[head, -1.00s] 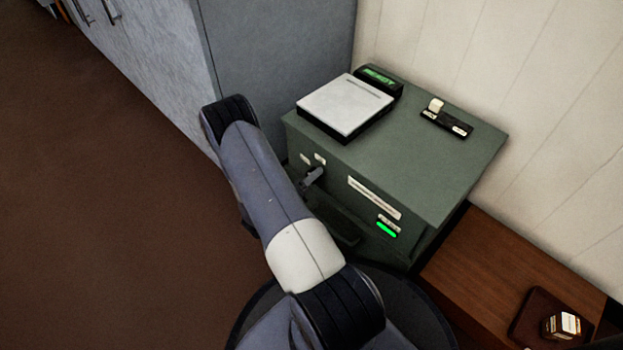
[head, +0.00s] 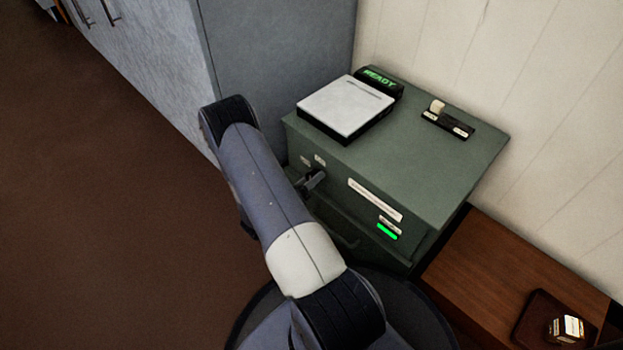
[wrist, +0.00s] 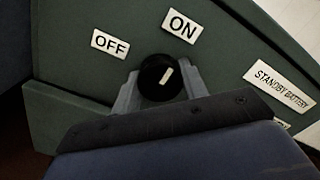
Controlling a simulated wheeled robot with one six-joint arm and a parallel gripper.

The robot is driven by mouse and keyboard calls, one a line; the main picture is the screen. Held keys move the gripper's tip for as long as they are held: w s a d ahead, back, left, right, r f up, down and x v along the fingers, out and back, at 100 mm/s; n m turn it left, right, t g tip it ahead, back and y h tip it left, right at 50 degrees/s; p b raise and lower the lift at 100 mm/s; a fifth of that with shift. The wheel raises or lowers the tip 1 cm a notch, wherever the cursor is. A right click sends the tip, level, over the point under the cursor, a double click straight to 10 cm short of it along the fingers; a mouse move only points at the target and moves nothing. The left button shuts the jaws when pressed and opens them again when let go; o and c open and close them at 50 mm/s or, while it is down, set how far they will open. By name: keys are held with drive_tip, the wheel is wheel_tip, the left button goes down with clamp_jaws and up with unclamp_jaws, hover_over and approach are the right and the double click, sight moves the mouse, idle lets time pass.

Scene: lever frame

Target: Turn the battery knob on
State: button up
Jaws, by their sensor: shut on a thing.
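The battery knob (wrist: 160,78) is round and black with a white pointer line, on the front of the green cabinet (head: 440,165). In the wrist view its line points up and slightly right, toward the ON label (wrist: 182,26). The OFF label (wrist: 110,43) is up and left of the knob. My gripper (wrist: 160,88) is shut on the knob, one finger at each side. In the head view my gripper (head: 312,181) is at the cabinet's front, and my arm hides part of that face; the knob is hard to make out there.
A STANDBY BATTERY label (wrist: 279,84) is right of the knob. A green light (head: 387,232) glows on the cabinet front. On top are a white-topped device (head: 345,105), a display reading READY (head: 380,78) and a small switch block (head: 448,124). A wooden table (head: 480,265) stands at the right.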

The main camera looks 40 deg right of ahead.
drive_tip(key=o, duration=1)
drive_tip(key=a+p, duration=0.1)
drive_tip(key=a, duration=0.2)
drive_tip(key=a+p, duration=0.1)
drive_tip(key=a, duration=0.3)
drive_tip(key=a+p, duration=0.1)
drive_tip(key=a, duration=0.2)
drive_tip(key=shift+s+a+f, duration=0.2)
drive_tip(key=shift+s+a, duration=0.2)
drive_tip(key=d+b, duration=0.1)
drive_tip(key=d, duration=0.2)
drive_tip(key=d+b, duration=0.1)
drive_tip(key=d, duration=0.3)
drive_tip(key=d+b, duration=0.1)
drive_tip(key=d, duration=0.3)
drive_tip(key=shift+w+r, duration=0.2)
drive_tip(key=shift+w, duration=0.2)
drive_tip(key=shift+a, duration=0.1)
drive_tip(key=shift+a, duration=0.1)
